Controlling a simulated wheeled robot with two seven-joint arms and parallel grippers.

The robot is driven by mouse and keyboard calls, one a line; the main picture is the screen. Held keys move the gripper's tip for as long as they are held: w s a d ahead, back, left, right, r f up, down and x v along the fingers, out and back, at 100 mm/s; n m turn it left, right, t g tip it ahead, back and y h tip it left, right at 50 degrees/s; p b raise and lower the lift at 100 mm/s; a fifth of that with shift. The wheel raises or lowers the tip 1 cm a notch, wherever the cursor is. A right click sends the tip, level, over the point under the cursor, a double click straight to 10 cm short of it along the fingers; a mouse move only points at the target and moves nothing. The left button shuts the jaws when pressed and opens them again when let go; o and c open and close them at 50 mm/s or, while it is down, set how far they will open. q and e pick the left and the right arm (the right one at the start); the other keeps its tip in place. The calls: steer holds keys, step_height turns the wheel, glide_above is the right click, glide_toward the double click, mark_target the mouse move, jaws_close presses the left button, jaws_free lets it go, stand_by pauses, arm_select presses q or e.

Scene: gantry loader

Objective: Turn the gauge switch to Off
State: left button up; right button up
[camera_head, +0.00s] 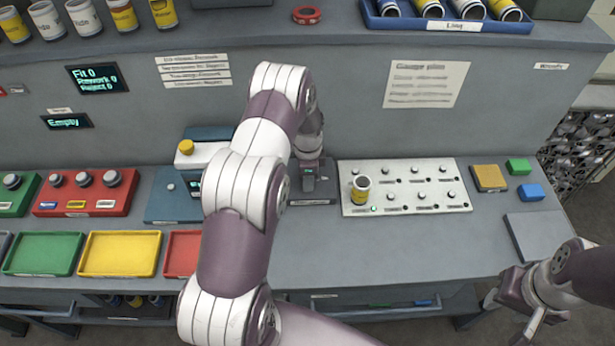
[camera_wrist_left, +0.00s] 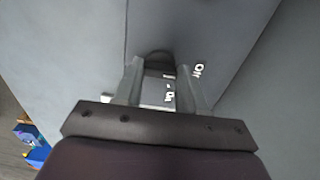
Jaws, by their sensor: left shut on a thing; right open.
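The gauge switch is a small dark knob (camera_wrist_left: 158,58) between my left fingertips in the left wrist view. Its white "Off" label (camera_wrist_left: 198,70) shows to the right of the fingers, and an "On" label (camera_wrist_left: 169,97) shows between them, partly covered. My left gripper (camera_head: 308,180) points down at a dark grey block (camera_head: 313,200) at mid-bench and is shut on the switch. In the left wrist view the gripper (camera_wrist_left: 160,72) hides the switch's sides, so its exact angle is hard to tell. My right gripper (camera_head: 522,308) is open and empty at the lower right.
A white pin plate (camera_head: 405,187) with a yellow-and-white cylinder (camera_head: 360,189) lies to the right. Coloured trays (camera_head: 120,254) line the front left. Bench front right of centre is clear.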

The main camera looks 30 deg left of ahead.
arm_select(q)
steer(key=shift+r, duration=0.1)
steer(key=o, duration=1.1)
steer(key=shift+c, duration=0.2)
step_height(320, 180, up, 13)
steer(key=b, duration=0.3)
